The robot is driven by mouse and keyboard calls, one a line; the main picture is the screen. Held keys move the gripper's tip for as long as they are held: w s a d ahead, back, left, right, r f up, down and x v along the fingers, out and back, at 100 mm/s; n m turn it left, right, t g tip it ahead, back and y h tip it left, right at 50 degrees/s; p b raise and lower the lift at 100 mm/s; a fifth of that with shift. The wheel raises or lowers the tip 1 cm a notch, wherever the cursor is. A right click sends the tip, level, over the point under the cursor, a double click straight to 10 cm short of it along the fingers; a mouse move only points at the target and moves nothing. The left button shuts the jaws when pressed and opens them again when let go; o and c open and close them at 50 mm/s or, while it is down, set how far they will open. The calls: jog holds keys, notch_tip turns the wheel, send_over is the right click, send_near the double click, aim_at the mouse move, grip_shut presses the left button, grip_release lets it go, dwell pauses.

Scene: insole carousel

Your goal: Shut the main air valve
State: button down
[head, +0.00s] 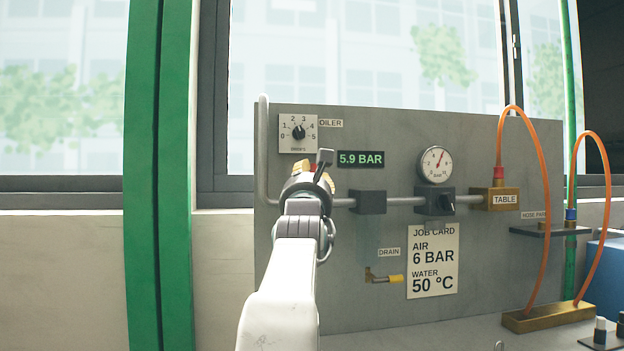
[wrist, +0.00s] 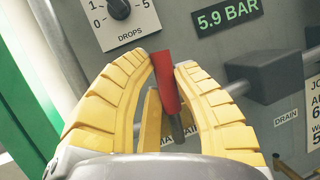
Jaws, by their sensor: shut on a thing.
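The main air valve's red lever (wrist: 165,82) stands between the yellow fingertips of my gripper (wrist: 168,70) in the wrist view. My gripper is shut on it. The lever is close to upright in that view, its grey lower end running down between the fingers. A label below it is partly covered by the fingers. In the head view my gripper (head: 318,176) is at the pipe on the panel's left side, and only a bit of the red lever (head: 313,168) shows; the valve body is hidden. The green display (head: 361,159) reads 5.9 BAR.
The grey panel (head: 350,230) carries an oiler dial (head: 298,133), a pressure gauge (head: 435,164), a regulator (head: 434,201), a drain tap (head: 385,277) and a job card (head: 432,262). Orange hoses (head: 535,160) loop at the right. A green post (head: 160,180) stands left.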

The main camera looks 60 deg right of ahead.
jog(key=shift+w+f, duration=0.1)
jog(key=c, duration=1.2)
grip_release()
jog(key=shift+w, duration=0.15)
jog(key=shift+c, duration=0.2)
jog(key=shift+a, duration=0.1)
jog(key=v, duration=1.2)
